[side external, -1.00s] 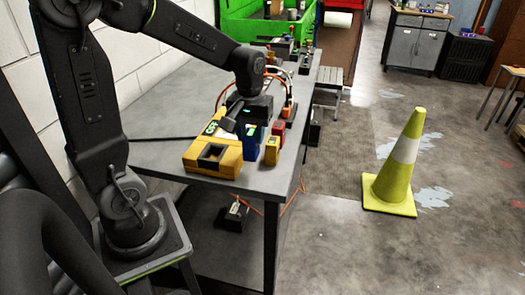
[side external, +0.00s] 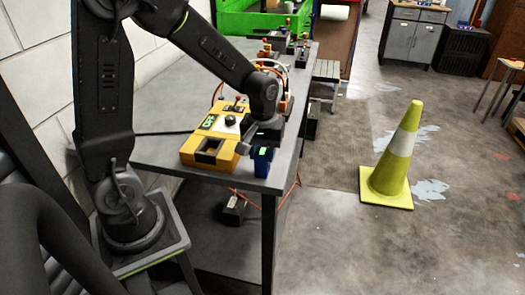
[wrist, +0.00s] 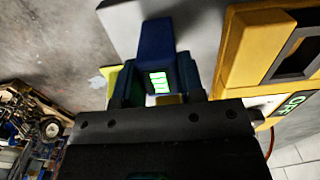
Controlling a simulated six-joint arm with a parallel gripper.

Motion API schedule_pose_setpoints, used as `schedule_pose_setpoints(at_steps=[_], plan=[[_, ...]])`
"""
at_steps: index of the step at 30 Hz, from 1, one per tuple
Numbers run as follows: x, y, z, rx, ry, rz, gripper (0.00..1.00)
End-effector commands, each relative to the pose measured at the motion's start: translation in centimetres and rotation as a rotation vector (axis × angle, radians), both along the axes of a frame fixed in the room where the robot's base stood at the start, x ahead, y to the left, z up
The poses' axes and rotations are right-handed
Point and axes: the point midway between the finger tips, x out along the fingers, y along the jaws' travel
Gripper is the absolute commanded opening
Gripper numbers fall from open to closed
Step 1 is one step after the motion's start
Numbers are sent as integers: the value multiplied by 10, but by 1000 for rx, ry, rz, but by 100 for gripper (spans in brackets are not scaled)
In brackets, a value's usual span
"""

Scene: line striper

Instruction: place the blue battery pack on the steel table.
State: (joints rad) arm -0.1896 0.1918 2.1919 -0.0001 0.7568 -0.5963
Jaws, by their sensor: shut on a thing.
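The blue battery pack (side external: 262,164), with a lit green display, is upright near the front right corner of the steel table (side external: 158,151). My gripper (side external: 264,142) is shut on it from above. In the wrist view the blue battery pack (wrist: 156,42) sits between the two fingers of my gripper (wrist: 157,85), its green bars facing the camera. Whether its base touches the tabletop is hard to tell. The yellow charger (side external: 208,150), with a dark square opening, stands just left of the pack; the yellow charger also shows in the wrist view (wrist: 243,50).
A green bin (side external: 250,18) and several small devices with cables stand farther back on the table. The table's right edge is close to the pack. A yellow traffic cone (side external: 393,160) stands on the floor at right. The table's left front area is clear.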

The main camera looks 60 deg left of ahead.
Motion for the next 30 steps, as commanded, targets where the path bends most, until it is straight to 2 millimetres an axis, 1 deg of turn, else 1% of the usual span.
schedule_pose_setpoints(at_steps=[1,2,9,17,20,23,30], plan=[[0,0,-2,0,0,0,15],[0,0,-2,0,0,0,38],[0,0,-2,0,0,0,61],[0,0,0,0,0,0,62],[0,0,6,0,-1,0,62],[1,0,21,1,-6,0,62],[1,0,72,1,-6,0,62]])
